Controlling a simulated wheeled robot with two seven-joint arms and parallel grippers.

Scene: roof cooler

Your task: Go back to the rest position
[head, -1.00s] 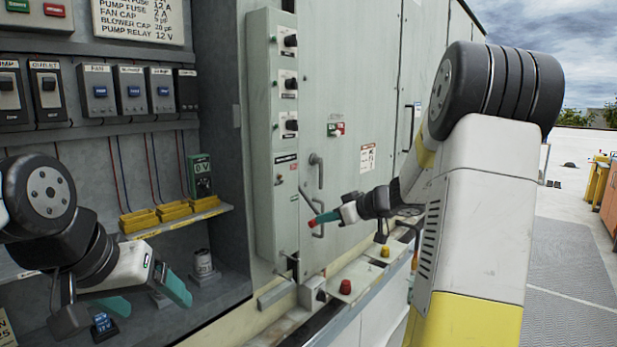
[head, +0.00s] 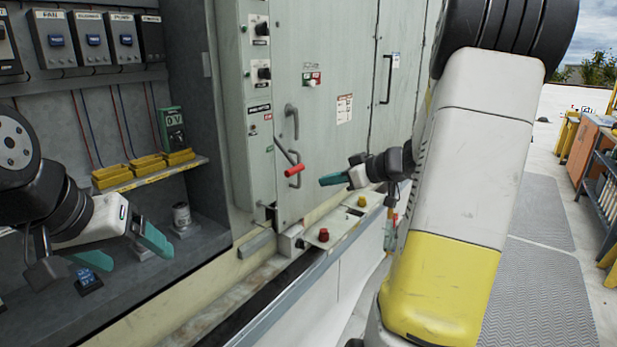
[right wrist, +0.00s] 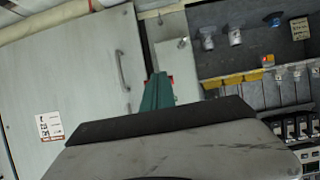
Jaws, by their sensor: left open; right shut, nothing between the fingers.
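My left gripper (head: 125,250) is open and empty at the lower left, with its teal fingers apart in front of the open cabinet's lower shelf. My right gripper (head: 335,179) is shut and empty in front of the grey door (head: 345,140). Its teal fingers point left toward a lever with a red grip (head: 294,170), with a visible gap between them. In the right wrist view the closed teal fingers (right wrist: 157,92) stand together at the middle, and a little red shows beside them. My right arm covers part of the cabinet's right side.
Yellow bins (head: 148,163) sit on the cabinet shelf, and a small can (head: 182,216) stands below. A red knob (head: 324,235) and a yellow knob (head: 362,200) stand on the ledge. An orange cabinet (head: 590,145) is at the right. Grey floor mats (head: 545,285) are clear.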

